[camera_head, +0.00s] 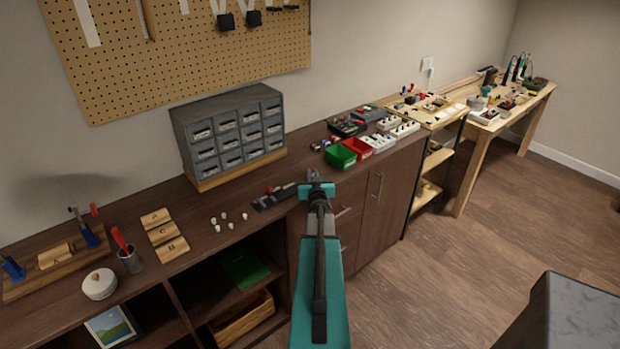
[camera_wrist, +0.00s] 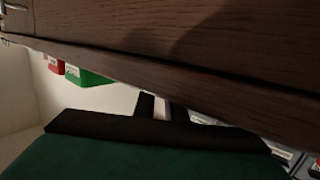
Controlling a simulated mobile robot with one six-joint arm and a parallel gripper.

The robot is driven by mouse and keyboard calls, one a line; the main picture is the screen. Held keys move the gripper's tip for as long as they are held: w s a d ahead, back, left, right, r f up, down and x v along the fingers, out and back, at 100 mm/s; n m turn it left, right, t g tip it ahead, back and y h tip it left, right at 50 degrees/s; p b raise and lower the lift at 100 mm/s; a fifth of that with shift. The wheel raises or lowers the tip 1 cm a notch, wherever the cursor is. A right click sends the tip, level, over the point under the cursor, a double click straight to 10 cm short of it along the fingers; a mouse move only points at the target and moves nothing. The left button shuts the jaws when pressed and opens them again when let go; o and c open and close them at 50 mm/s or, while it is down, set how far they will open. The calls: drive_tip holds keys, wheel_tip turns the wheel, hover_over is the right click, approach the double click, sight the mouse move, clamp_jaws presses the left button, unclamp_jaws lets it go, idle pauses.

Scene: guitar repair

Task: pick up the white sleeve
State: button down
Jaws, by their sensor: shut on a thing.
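My gripper (camera_head: 314,176) is at the front edge of the dark wooden counter (camera_head: 205,255), right of a small black tray of tools (camera_head: 272,197). Its dark fingers (camera_wrist: 162,107) also show in the wrist view, close to the counter's edge. Several small white pieces (camera_head: 223,216) stand on the counter to the left, apart from my gripper; I cannot tell whether any is a sleeve.
A grey drawer cabinet (camera_head: 228,128) stands behind the counter's middle. Green (camera_head: 340,156) and red (camera_head: 357,148) bins sit right of my gripper. Lettered wooden blocks (camera_head: 165,235), a cup with a red-handled tool (camera_head: 130,260) and a round pot (camera_head: 100,284) stand left. Floor at right is mostly open.

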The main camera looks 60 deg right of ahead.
sight(313, 174)
drive_tip(key=shift+r, duration=0.6)
wheel_tip(313, 174, up, 2)
drive_tip(key=shift+r, duration=0.1)
drive_tip(key=s+a+r+p, duration=0.1)
drive_tip(key=s+a+p, duration=0.7)
drive_tip(key=s, duration=0.5)
drive_tip(key=shift+a+r+p, duration=0.2)
drive_tip(key=shift+a+p, duration=0.1)
drive_tip(key=shift+a, duration=0.25)
drive_tip(key=shift+s, duration=0.1)
drive_tip(key=shift+s+f, duration=0.1)
idle(0.4)
